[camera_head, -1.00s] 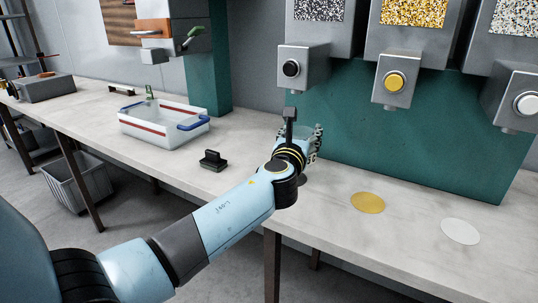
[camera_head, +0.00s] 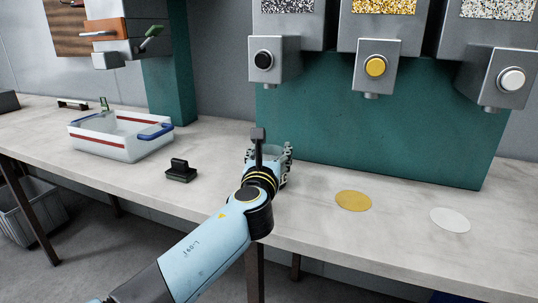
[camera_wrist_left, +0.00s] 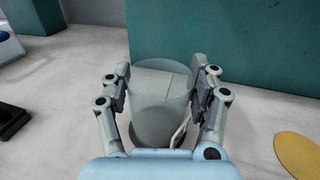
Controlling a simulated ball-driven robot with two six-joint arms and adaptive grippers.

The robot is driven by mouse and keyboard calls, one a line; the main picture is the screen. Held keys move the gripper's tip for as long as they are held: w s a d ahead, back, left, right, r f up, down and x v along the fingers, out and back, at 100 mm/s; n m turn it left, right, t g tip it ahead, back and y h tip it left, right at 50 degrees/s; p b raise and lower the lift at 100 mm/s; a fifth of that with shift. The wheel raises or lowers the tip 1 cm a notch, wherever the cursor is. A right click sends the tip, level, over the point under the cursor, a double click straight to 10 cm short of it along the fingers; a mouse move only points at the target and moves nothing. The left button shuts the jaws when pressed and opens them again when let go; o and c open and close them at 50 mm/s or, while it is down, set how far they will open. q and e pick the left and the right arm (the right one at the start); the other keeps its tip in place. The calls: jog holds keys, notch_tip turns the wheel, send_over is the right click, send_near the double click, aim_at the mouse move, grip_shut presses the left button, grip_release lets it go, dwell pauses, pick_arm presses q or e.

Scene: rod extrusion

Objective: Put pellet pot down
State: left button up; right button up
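The pellet pot (camera_wrist_left: 160,100) is a translucent grey cylinder in the left wrist view. It is between the two fingers of my left gripper (camera_wrist_left: 161,88), with a finger pad against each side as far as I can see. In the head view my left gripper (camera_head: 268,160) is low over the worktable (camera_head: 310,225), below the dispenser with the black button. The wrist mostly hides the pot there, and I cannot tell whether its base touches the table. My right gripper is not in view.
A gold disc (camera_head: 353,201) and a white disc (camera_head: 450,220) lie on the table to the right. Dispensers with gold (camera_head: 375,66) and white (camera_head: 511,79) buttons hang above.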

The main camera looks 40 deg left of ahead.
pick_arm(q)
jog(key=o, duration=0.4)
jog(key=shift+o, duration=0.2)
jog(key=shift+r, duration=0.25)
jog(key=v, duration=1.1)
jog(key=shift+f, duration=0.2)
jog(key=shift+s+d+r, duration=0.1)
jog(key=shift+s+d, duration=0.15)
jog(key=shift+s, duration=0.2)
